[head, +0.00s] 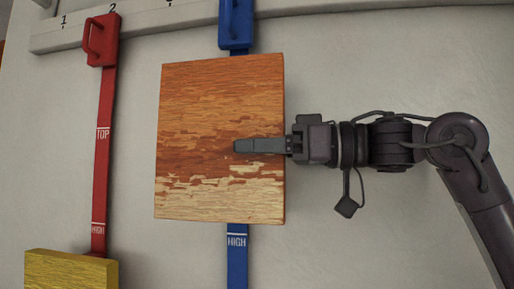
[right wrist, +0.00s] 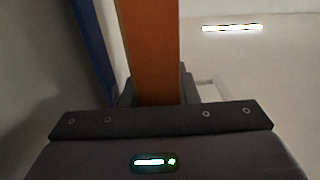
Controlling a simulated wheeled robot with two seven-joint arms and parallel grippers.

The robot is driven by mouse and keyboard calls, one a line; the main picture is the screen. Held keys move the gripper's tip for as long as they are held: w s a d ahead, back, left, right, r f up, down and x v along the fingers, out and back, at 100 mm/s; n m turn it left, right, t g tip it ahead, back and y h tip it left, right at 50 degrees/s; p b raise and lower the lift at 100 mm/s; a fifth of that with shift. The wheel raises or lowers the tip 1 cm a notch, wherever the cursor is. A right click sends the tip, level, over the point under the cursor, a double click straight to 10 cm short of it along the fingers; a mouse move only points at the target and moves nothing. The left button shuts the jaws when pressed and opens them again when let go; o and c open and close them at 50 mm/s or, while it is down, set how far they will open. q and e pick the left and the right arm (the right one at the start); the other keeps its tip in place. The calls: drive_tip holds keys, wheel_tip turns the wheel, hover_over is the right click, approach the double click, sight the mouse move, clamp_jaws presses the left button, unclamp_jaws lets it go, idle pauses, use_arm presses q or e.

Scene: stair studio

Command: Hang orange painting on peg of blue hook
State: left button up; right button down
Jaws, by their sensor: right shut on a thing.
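The orange painting (head: 205,110) is a squarish panel with a paler lower part, in front of the blue strap in the head view. My right gripper (head: 262,146) is shut on its right edge, one finger lying across its front face. In the right wrist view the painting's orange edge (right wrist: 148,50) stands up from between the jaws. The blue hook (head: 236,25) hangs from the rail above the painting, and its strap (head: 237,258) shows again below, marked HIGH. The blue strap also shows in the right wrist view (right wrist: 93,45). The blue hook's peg is hidden. My left gripper is not in view.
A white numbered rail (head: 165,22) runs along the wall top. A red hook (head: 102,40) with a strap marked TOP and HIGH hangs at the left. A yellow panel (head: 70,270) sits at its lower end. The wall right of the painting is clear apart from my arm.

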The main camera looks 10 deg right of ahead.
drive_tip(key=shift+f, duration=0.15)
drive_tip(key=c, duration=1.1)
unclamp_jaws()
drive_tip(key=shift+o, duration=0.2)
drive_tip(key=b+v, duration=0.3)
drive_tip(key=v, duration=0.5)
